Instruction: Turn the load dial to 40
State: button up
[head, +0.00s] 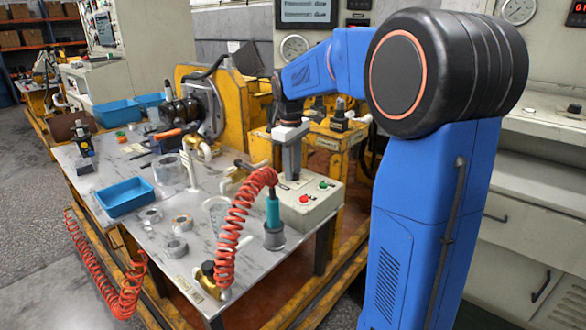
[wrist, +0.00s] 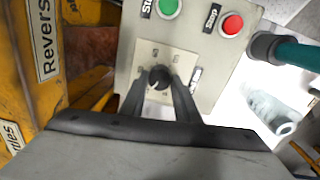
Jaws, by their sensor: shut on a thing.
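The load dial (wrist: 160,75) is a small black knob on a light square scale plate (wrist: 150,52) in the wrist view. My gripper (wrist: 160,84) has its two dark fingers on either side of the knob, shut on it. A small pale mark shows on the knob's lower left; the scale's numbers are too small to read. In the head view my gripper (head: 291,172) points down onto the grey control box (head: 312,212), and the dial is hidden behind it.
A green button (wrist: 167,7) and a red button (wrist: 232,24) sit on the box beyond the dial. A teal-handled tool (head: 273,212) and a coiled red hose (head: 235,222) stand close by. A blue tray (head: 124,197) lies on the metal table's left side.

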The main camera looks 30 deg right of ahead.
jog(key=m, duration=0.6)
jog(key=shift+w, duration=0.1)
jog(key=m, duration=0.6)
jog(key=shift+d+g, duration=0.15)
jog(key=shift+g, duration=0.15)
dwell(0.3)
jog(key=o, duration=1)
jog(key=shift+o, duration=0.2)
jog(key=shift+r, duration=0.1)
notch_tip(320, 180, up, 17)
jog(key=shift+w+a, duration=0.3)
jog(key=shift+a, duration=0.1)
jog(key=shift+s+r, duration=0.1)
jog(key=shift+s, duration=0.05)
